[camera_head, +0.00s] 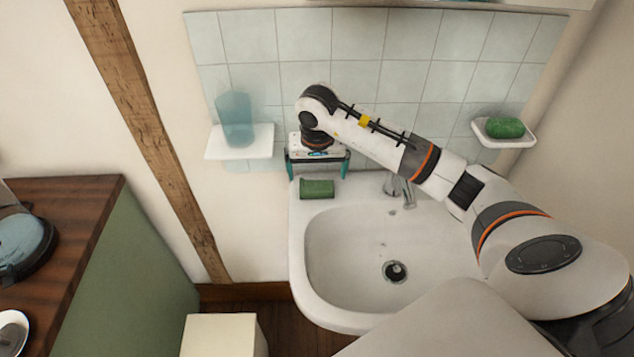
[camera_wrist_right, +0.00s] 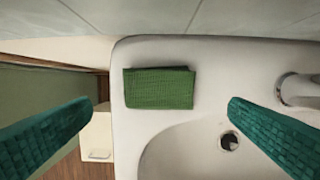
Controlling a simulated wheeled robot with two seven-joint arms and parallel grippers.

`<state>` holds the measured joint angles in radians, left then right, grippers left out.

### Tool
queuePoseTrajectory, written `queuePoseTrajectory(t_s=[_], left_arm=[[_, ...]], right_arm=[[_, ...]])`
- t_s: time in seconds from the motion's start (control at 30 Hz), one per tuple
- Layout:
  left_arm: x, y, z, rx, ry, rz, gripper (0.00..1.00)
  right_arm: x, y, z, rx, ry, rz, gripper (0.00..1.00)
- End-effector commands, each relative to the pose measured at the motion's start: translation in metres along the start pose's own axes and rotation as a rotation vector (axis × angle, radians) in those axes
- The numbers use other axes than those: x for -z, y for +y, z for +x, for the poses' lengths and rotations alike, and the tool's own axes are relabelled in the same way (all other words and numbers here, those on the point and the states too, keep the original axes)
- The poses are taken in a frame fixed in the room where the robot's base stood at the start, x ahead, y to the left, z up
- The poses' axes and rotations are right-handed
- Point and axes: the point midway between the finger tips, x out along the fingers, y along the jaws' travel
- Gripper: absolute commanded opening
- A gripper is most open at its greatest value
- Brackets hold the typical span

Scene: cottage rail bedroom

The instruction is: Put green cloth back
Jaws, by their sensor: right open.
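The green cloth (camera_head: 317,188) lies folded on the back left corner of the white sink, beside the basin. It also shows in the right wrist view (camera_wrist_right: 160,88), flat and waffle-textured. My right gripper (camera_head: 318,174) is above the cloth, pointing down. In the right wrist view its two teal fingers (camera_wrist_right: 160,125) are wide apart, with the cloth seen between and beyond them. The gripper is empty and not touching the cloth. My left gripper is not in view.
The sink (camera_head: 310,290) has a chrome tap (camera_head: 398,188) right of the cloth. A wall shelf (camera_head: 240,141) holds a blue translucent cup (camera_head: 236,118). A soap dish (camera_head: 503,140) at right holds a green object (camera_head: 505,127). A wooden counter (camera_head: 75,210) stands at left.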

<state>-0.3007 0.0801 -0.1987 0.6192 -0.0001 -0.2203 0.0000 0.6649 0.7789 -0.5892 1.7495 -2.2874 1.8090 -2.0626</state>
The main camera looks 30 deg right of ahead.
Motion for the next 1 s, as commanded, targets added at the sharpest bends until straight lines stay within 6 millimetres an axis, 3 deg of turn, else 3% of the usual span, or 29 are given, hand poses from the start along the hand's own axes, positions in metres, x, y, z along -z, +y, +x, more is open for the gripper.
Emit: queuePoseTrajectory(t_s=[0.2,0.4,1.0], left_arm=[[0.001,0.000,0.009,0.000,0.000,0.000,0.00],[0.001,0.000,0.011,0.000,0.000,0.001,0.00],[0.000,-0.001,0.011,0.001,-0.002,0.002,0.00]], right_arm=[[-0.001,0.000,-0.043,-0.001,-0.005,0.000,0.99],[0.000,0.000,-0.062,-0.001,-0.001,0.001,0.99],[0.000,0.000,-0.064,0.000,0.001,0.000,0.99]])
